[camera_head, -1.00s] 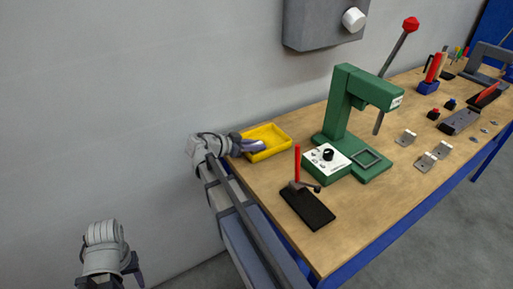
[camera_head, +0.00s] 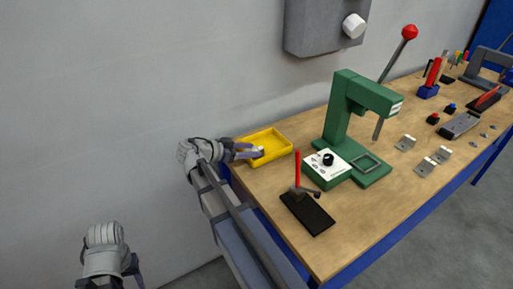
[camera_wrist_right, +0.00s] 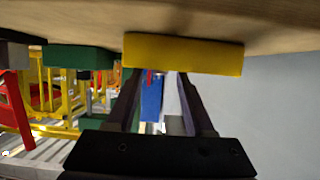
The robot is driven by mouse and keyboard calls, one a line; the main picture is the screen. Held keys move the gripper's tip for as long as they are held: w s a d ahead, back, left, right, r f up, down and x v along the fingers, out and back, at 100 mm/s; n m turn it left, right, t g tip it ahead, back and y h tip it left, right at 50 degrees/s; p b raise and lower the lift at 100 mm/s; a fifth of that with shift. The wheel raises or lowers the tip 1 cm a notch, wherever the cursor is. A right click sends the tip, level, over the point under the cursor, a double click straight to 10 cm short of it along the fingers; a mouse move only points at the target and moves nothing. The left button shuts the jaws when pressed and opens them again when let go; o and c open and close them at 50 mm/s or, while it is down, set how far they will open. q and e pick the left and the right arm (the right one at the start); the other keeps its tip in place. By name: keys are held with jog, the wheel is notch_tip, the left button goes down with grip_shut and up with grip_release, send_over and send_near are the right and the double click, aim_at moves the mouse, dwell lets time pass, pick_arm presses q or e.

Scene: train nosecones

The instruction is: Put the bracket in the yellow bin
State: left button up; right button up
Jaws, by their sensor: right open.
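The yellow bin (camera_head: 279,136) sits at the table's near left corner, beside the wall. A small light-grey piece (camera_head: 259,151) shows inside it beside my right fingertips; it looks like a bracket, but it is partly hidden. My right gripper (camera_head: 249,153) is open at the bin's left side, its fingers reaching over the rim. In the right wrist view the yellow bin (camera_wrist_right: 183,54) is at the top, just beyond the two spread fingers, with nothing seen held between them. Other metal brackets (camera_head: 425,167) lie on the table at the right. My left gripper (camera_head: 131,268) hangs low at the left, mostly hidden.
A green press (camera_head: 342,110) with a red-knobbed lever stands right of the bin. A black plate with a red-handled clamp (camera_head: 307,212) lies in front of it. Blocks and tools fill the far right. A grey wall box (camera_head: 322,28) hangs above the table.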

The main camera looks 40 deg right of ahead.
jog(key=p+v, duration=0.2)
jog(key=v, duration=0.6)
jog(key=shift+a+r+p, duration=0.15)
jog(key=shift+a+p, duration=0.2)
jog(key=s+a+f+n+y, duration=0.4)
jog(key=a+n, duration=0.3)
jog(key=a, duration=0.2)
jog(key=s+a+f+n+y, duration=0.4)
jog(key=a+n, duration=0.4)
jog(key=a, duration=0.2)
jog(key=s+a+f+n+t+y, duration=0.1)
jog(key=s+a+f+n+y, duration=0.3)
jog(key=a+n, duration=0.4)
jog(key=shift+s+a+f, duration=0.6)
jog(key=shift+a+f, duration=0.1)
jog(key=shift+a, duration=0.45)
